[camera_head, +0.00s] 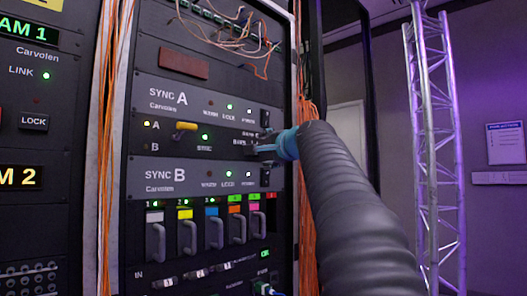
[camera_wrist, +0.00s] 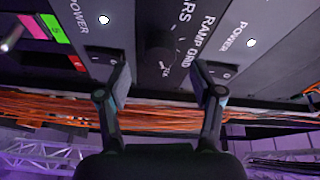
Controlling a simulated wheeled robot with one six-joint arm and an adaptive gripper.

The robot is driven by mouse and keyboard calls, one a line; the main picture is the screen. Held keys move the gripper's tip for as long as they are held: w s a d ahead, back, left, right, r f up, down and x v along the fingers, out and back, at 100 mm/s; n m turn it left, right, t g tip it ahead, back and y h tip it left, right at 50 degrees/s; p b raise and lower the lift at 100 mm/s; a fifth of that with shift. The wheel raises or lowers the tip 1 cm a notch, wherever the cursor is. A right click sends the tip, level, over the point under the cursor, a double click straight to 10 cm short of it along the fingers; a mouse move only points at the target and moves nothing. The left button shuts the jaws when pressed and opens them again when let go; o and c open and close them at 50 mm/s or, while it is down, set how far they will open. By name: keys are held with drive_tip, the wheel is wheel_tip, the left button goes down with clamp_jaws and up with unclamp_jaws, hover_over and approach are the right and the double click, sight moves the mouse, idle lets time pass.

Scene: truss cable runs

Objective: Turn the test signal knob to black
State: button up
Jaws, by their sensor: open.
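The test signal knob (camera_wrist: 160,66) is a dark round knob on the dark panel strip between SYNC A and SYNC B. In the wrist view it sits between the two fingers of my gripper (camera_wrist: 162,80), with a visible gap to each side. The labels RAMP, GRID and part of BARS show beside it; no BLACK label is readable, and I cannot tell where the knob points. In the head view my gripper (camera_head: 262,143) is at the right end of that strip and hides most of the knob. The fingers are open and hold nothing.
A yellow-handled switch (camera_head: 186,126) with A and B lights sits left on the same strip. Power switches (camera_head: 265,118) lie close above and below the gripper. Several coloured-label handles (camera_head: 185,235) stand below. Orange cables (camera_head: 305,60) run down the rack's right edge.

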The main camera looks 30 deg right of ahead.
drive_tip(key=s, duration=0.9)
drive_tip(key=shift+a, duration=0.15)
